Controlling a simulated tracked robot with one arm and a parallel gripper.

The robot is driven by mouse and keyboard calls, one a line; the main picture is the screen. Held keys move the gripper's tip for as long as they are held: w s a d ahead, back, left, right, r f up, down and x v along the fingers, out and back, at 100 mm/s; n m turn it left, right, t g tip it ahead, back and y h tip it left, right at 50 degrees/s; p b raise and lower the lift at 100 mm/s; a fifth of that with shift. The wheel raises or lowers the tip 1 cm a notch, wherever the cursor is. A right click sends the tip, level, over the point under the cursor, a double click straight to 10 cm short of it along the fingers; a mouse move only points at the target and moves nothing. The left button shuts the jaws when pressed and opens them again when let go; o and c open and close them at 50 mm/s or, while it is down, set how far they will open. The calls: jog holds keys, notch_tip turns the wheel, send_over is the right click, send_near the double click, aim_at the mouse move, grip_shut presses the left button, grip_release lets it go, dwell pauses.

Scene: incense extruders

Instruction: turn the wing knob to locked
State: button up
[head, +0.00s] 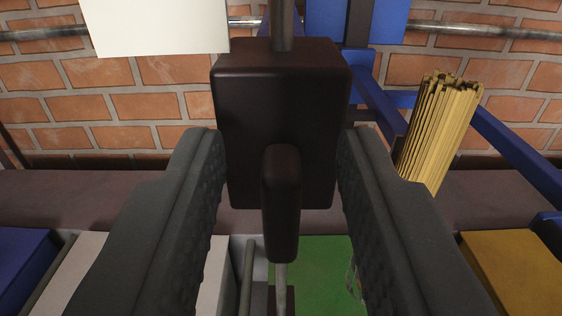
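The wing knob (281,205) is a dark, rounded bar on the front of a dark brown box (282,100). The bar stands upright in the picture, its lower end reaching below the box. A thin metal rod shows above the box and another below the knob. My gripper (281,180) is open, with one dark, textured finger on each side of the box and knob. Clear gaps show between the knob and both fingers. The fingers hide parts of what lies behind them. I see no marking that tells which position is locked.
A bundle of tan sticks (440,125) stands to the right, close behind the right finger. Blue frame bars (515,155) run behind it. A white panel (158,26) hangs at upper left before a brick wall (100,105). Blue, white, green (325,265) and ochre blocks lie below.

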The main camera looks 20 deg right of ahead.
grip_shut()
